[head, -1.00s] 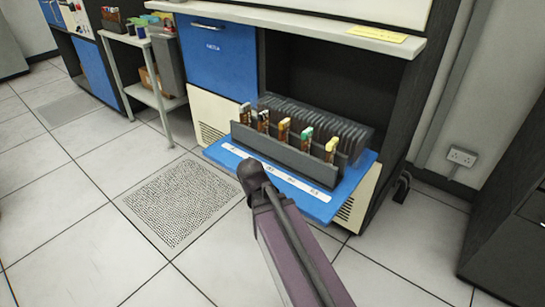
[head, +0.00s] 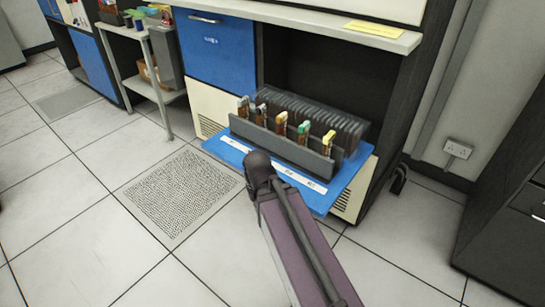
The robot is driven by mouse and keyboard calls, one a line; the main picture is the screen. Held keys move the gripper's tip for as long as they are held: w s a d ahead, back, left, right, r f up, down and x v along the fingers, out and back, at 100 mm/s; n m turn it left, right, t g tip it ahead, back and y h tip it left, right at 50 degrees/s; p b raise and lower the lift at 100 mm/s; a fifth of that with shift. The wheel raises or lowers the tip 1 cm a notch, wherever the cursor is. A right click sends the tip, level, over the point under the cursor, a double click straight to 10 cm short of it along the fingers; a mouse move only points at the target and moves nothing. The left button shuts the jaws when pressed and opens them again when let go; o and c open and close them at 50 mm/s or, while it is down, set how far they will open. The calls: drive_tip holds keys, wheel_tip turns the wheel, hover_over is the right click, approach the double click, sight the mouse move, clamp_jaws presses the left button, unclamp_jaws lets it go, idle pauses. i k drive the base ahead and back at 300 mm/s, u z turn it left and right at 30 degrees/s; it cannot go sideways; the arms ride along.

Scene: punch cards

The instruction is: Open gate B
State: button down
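A dark grey rack (head: 285,146) stands on a lowered blue flap (head: 333,193) at the front of an open cabinet bay. Several small upright pieces with coloured tops stand along the rack, among them an orange one (head: 281,118), a green one (head: 304,129) and a yellow one (head: 328,138). A row of dark, thin plates (head: 335,122) stands behind them. A white label strip (head: 290,176) runs along the flap; its marks are too small to read, so I cannot tell which piece is gate B. My arm reaches towards the flap; no gripper fingers show.
A blue cabinet door (head: 218,52) is closed left of the bay. A side table (head: 140,88) with small items stands further left. The tiled floor in front is clear, with a perforated panel (head: 182,192).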

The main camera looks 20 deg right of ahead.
sight(320, 181)
drive_tip(key=k, duration=1.3)
drive_tip(key=z, duration=0.25)
drive_tip(key=i, duration=0.9)
drive_tip(key=u, duration=0.1)
